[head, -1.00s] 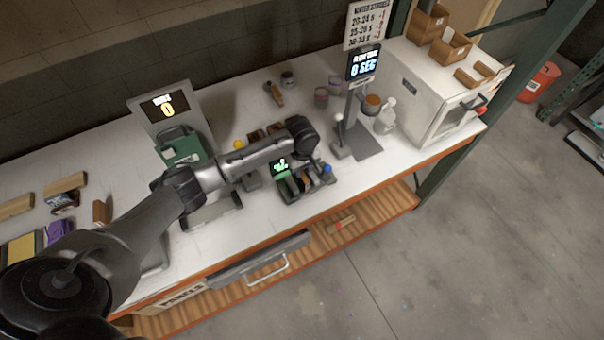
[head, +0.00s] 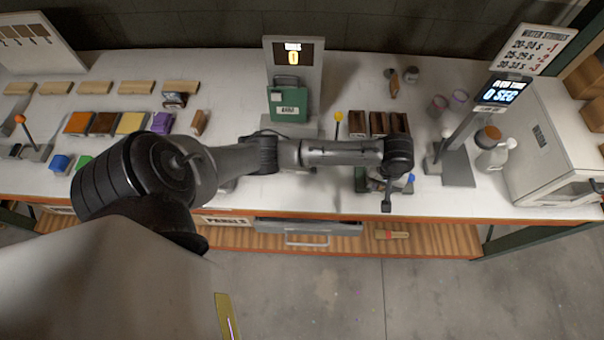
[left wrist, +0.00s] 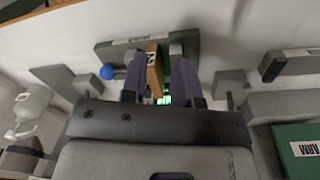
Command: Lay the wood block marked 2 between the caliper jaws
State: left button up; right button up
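The caliper (head: 361,181) sits near the table's front edge in the head view, mostly hidden under my left arm. In the left wrist view its dark grey body (left wrist: 105,51) carries a blue knob (left wrist: 107,72), and a green display glows between my fingers. A light wood block (left wrist: 154,72) with a dark mark stands between my fingers over the caliper; I cannot read the mark surely. My left gripper (left wrist: 158,60) is open around it, with a gap on the block's right side. It also shows in the head view (head: 383,187). My right gripper is out of view.
Dark wood blocks (head: 378,123) stand behind the caliper. A stand with a lit screen (head: 502,92) and a white cabinet (head: 552,150) are to the right. A green box (head: 288,103) sits at a display stand to the left. Several coloured blocks (head: 104,123) lie farther left.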

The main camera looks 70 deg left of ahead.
pick_arm(q)
jog(key=s+d+f+m+t+h, duration=0.1)
jog(key=s+d+f+m, duration=0.1)
jog(key=s+d+m, duration=0.3)
jog(key=s+d+f+m, duration=0.1)
jog(key=s+d+f, duration=0.1)
jog(key=s, duration=0.5)
jog(key=s+r+m+t, duration=0.1)
jog(key=s+m, duration=0.1)
jog(key=s, duration=0.5)
jog(key=s+a+r+m+t+y, duration=0.1)
jog(key=s+r+m, duration=0.1)
jog(key=s, duration=0.5)
jog(key=shift+s+m, duration=0.4)
jog(key=shift+m, duration=0.3)
